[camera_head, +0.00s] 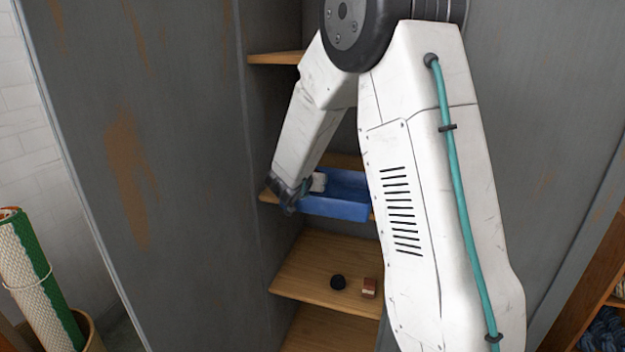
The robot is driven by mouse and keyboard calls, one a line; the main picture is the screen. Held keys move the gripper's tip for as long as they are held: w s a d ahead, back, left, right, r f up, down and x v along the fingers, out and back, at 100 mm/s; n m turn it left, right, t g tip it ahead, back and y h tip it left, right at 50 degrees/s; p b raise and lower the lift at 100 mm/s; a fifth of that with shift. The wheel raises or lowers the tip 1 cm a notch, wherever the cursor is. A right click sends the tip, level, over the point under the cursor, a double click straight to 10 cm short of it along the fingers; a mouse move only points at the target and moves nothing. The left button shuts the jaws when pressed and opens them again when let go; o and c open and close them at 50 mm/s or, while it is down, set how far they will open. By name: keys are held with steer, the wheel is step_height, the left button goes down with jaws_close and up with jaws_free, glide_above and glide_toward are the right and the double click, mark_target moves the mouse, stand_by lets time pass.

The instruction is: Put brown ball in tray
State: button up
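A blue tray (336,209) sits on a wooden shelf inside the grey cabinet, its right end hidden behind my arm. A pale, whitish item (318,182) shows at the tray's left end, close to my gripper; I cannot tell if it lies in the tray. My gripper (287,197) is at the tray's left end, small and dark, and its fingers are not clear. A small dark, nearly black ball (338,282) rests on the shelf below. No clearly brown ball shows. A reddish-brown block (369,288) sits right of the dark ball.
The lower wooden shelf (310,268) has bare room left of and behind the ball. The cabinet's grey side wall (190,150) stands close on the left. My white arm blocks the right of the cabinet. A rolled mat (35,280) stands far left; blue skeins (606,332) lie lower right.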

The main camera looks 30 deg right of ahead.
steer(key=shift+f, duration=0.15)
steer(key=shift+f, duration=0.5)
steer(key=o, duration=1)
steer(key=shift+c, duration=0.2)
